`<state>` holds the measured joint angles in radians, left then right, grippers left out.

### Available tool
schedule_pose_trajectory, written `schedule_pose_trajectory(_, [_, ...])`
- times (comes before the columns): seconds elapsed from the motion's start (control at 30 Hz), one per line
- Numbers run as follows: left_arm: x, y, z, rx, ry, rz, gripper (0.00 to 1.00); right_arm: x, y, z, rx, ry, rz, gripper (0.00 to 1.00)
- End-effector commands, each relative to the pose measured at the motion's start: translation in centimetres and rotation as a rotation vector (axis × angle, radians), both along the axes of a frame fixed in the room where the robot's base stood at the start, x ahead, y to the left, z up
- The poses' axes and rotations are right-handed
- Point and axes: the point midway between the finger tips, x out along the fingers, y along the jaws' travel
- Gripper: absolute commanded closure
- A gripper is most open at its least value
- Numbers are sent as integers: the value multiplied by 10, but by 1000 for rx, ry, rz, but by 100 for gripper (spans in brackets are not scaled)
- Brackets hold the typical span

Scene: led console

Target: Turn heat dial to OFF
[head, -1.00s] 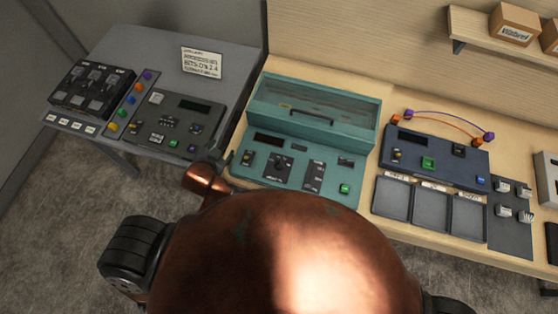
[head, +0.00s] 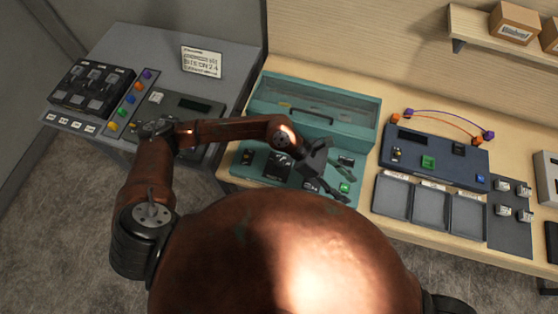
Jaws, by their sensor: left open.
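The teal console (head: 312,125) stands on the wooden bench, with its clear-lidded upper box shut. On its sloped front is a black dial panel with a dark round dial (head: 281,160); its lettering is too small to read, so I cannot tell its setting. My left gripper (head: 337,190) is open and empty, above the right half of this front panel, to the right of the dial. It hides part of the slotted black panel there. I cannot tell whether it touches the console. My right gripper is not in view.
A navy console (head: 432,151) with cables and grey trays stands to the right. A grey table (head: 135,45) with another control panel is at left, under my left arm.

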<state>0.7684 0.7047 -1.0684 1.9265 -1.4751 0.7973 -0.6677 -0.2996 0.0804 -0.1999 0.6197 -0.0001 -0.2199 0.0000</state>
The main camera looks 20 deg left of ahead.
Motion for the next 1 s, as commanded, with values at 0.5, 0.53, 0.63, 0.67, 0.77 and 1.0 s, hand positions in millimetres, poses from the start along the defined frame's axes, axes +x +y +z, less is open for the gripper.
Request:
schedule_pose_trajectory(0.5, [109,235,-114,931,-391,-333,54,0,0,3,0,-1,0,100])
schedule_pose_trajectory(0.53, [109,236,-117,933,-391,-334,54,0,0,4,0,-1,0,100])
schedule_pose_trajectory(0.63, [108,235,-130,932,-390,-333,54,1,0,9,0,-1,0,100])
schedule_pose_trajectory(0.67, [108,235,-135,931,-389,-334,54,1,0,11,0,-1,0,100])
schedule_pose_trajectory(0.77, [108,234,-151,929,-390,-333,54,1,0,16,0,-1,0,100])
schedule_pose_trajectory(1.0, [108,234,-180,927,-390,-332,54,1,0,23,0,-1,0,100])
